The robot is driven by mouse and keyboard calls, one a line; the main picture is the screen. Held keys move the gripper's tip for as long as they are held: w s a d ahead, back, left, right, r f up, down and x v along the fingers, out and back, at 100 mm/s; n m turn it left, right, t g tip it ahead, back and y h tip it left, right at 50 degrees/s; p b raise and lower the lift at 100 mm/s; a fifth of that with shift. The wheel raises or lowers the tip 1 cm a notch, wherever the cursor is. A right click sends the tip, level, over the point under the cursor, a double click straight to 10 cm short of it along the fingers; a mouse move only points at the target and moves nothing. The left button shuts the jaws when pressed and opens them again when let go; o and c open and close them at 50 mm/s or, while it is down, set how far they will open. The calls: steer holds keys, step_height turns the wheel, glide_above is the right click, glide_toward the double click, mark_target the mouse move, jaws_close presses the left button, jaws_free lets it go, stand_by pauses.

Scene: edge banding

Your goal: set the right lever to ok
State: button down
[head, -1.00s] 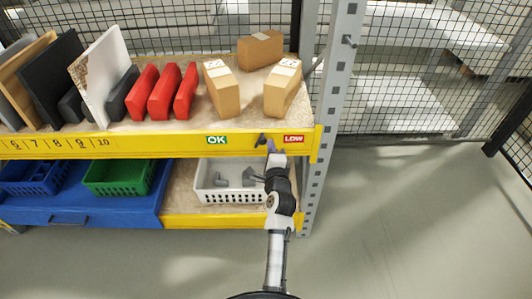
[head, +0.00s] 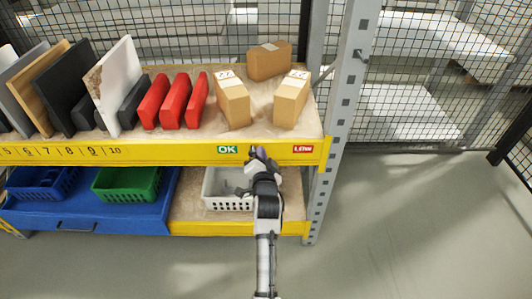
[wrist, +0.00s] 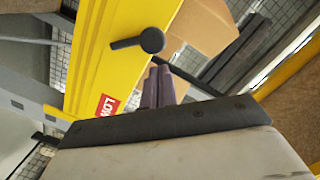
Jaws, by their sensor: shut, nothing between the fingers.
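The black lever (wrist: 130,42) is on the yellow shelf beam; the wrist view shows its round end and a short bar reaching left in the picture. The red LOW label (head: 303,149) is on the beam to the right and also shows in the wrist view (wrist: 107,105). The green OK label (head: 227,149) is to the left. My gripper (head: 258,152) is at the beam front between the labels, closer to OK. Its purple fingers (wrist: 155,87) are shut and empty, just below the lever's round end in the wrist view. In the head view my gripper largely hides the lever.
Cardboard boxes (head: 235,106), red pieces (head: 174,103) and upright panels stand on the upper shelf. Below are a white basket (head: 213,190), partly behind my arm, and a green basket (head: 128,184). A grey post (head: 338,120) stands right of LOW. The floor right is clear.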

steer(key=shift+a+f+n, duration=0.2)
steer(key=shift+a+n, duration=0.45)
steer(key=shift+n, duration=0.25)
steer(key=shift+r, duration=0.1)
